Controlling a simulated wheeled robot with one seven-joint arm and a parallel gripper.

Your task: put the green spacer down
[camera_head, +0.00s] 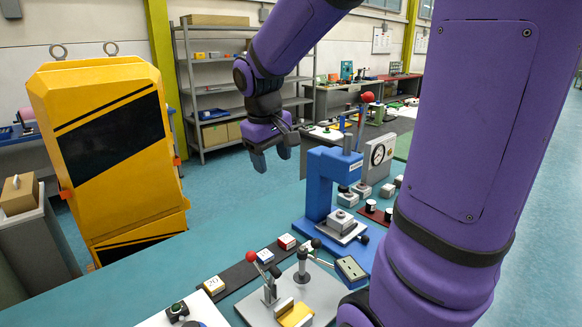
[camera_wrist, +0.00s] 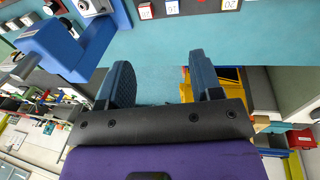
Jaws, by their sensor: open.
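My gripper (camera_head: 271,154) is in the air behind the bench, to the left of the blue press (camera_head: 320,190). I cannot make out the green spacer for certain in either view. A dark strip (camera_head: 238,276) on the bench bears a block marked 20 (camera_head: 214,284), a blue-sided block (camera_head: 265,256) and a red-sided block (camera_head: 287,242).
A yellow cabinet (camera_head: 108,150) stands at left, a grey shelf (camera_head: 205,90) behind. A dial gauge (camera_head: 378,155) stands right of the press. Teal bench surface left of the strip is clear.

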